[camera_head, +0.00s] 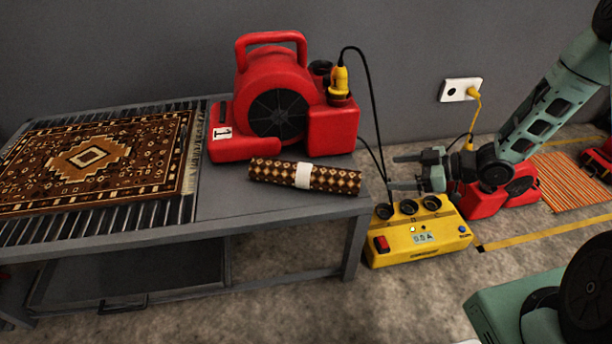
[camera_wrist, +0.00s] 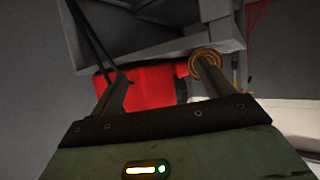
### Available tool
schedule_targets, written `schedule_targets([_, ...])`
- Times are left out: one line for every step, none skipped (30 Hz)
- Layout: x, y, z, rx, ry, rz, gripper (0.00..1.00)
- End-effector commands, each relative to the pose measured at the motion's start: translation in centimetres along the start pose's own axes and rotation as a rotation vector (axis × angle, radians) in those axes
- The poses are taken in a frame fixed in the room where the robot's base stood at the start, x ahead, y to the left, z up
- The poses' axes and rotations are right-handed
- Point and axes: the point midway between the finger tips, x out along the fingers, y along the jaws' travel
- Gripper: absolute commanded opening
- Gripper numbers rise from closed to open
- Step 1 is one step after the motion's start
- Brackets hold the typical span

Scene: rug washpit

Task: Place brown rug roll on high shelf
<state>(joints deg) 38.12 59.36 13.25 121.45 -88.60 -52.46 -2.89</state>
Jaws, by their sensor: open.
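The brown rug roll (camera_head: 268,174), with a diamond pattern and a white band round its middle, lies on the right part of the grey table (camera_head: 238,205), in front of the red blower (camera_head: 228,136). My gripper (camera_head: 393,172) is open and empty, to the right of the roll and apart from it, above the yellow power box. In the wrist view, the two fingers of my gripper (camera_wrist: 163,80) are spread. A round, coiled brown end (camera_wrist: 206,55), seemingly the roll's, shows by the right finger, partly hidden. I cannot make out a high shelf in the head view.
A patterned rug (camera_head: 90,162) lies on the table's slatted left part. The yellow power box (camera_head: 418,242) stands on the floor by the table's right end. Black cables (camera_head: 368,90) hang between blower and box. An orange striped rug (camera_head: 570,183) lies at right.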

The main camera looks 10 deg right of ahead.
Motion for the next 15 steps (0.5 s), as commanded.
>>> schedule_targets([-0.6,-0.9,1.2,0.010,0.090,-0.030,0.80])
schedule_targets([-0.9,-1.5,1.6,0.010,0.143,-0.049,0.80])
schedule_targets([-1.4,-2.3,1.9,0.008,0.207,-0.072,0.80])
schedule_targets([-1.8,-2.9,2.1,0.007,0.251,-0.089,0.80])
schedule_targets([-2.1,-3.3,2.3,0.006,0.292,-0.102,0.80])
schedule_targets([-2.6,-3.9,2.5,0.006,0.338,-0.117,0.80])
schedule_targets([-2.9,-4.4,2.6,0.006,0.368,-0.128,0.80])
schedule_targets([-3.1,-4.7,2.7,0.005,0.393,-0.136,0.80])
schedule_targets([-3.4,-5.1,2.8,0.004,0.420,-0.145,0.80])
schedule_targets([-3.5,-5.3,2.9,0.004,0.435,-0.150,0.80])
schedule_targets([-3.5,-5.5,2.8,0.003,0.447,-0.155,0.80])
schedule_targets([-3.4,-5.7,2.8,0.003,0.457,-0.159,0.80])
schedule_targets([-3.2,-5.8,2.7,0.002,0.462,-0.161,0.80])
schedule_targets([-2.8,-5.9,2.5,0.002,0.465,-0.162,0.80])
schedule_targets([-2.2,-6.0,2.3,0.001,0.467,-0.164,0.80])
